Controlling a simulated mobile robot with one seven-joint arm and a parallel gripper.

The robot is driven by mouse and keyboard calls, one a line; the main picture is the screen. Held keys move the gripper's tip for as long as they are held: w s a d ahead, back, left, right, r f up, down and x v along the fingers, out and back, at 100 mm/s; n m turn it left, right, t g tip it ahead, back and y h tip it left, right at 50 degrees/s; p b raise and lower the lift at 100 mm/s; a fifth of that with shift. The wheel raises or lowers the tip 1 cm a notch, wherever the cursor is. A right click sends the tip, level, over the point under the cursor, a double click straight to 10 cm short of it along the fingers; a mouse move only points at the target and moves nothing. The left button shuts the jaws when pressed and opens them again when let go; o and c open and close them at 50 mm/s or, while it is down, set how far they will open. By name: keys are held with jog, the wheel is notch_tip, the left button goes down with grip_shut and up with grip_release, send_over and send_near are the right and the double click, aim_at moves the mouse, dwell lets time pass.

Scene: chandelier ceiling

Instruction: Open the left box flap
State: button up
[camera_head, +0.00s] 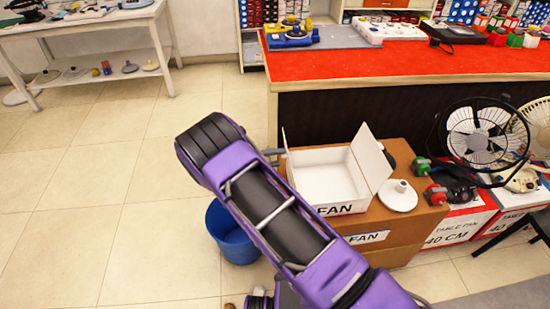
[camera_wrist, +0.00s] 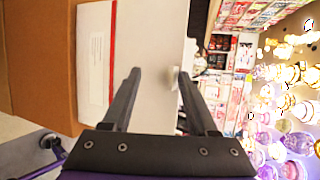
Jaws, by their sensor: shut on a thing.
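An open white box (camera_head: 325,175) marked FAN sits on a brown carton. Its left flap (camera_head: 286,152) stands upright, seen nearly edge-on, and its right flap (camera_head: 371,157) leans outward. My gripper (camera_head: 274,156) is at the left flap, mostly hidden behind my purple arm. In the wrist view, my gripper (camera_wrist: 159,74) has its two dark fingers on a white panel of the box (camera_wrist: 150,40), shut on the left flap. The exact contact is hard to make out. A white box side with a red stripe (camera_wrist: 97,50) is beside the fingers.
The brown carton (camera_head: 405,235) carries a white round base (camera_head: 399,196) right of the box. A blue bucket (camera_head: 232,235) stands left of it. A red-topped counter (camera_head: 400,65) is behind. Fans (camera_head: 480,130) stand at right. Floor at left is clear.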

jog(key=shift+s+f, duration=0.2)
jog(key=shift+f, duration=0.1)
jog(key=v, duration=1.7)
jog(key=shift+a+r+p, duration=0.15)
jog(key=shift+r+p, duration=0.15)
jog(key=shift+p, duration=0.15)
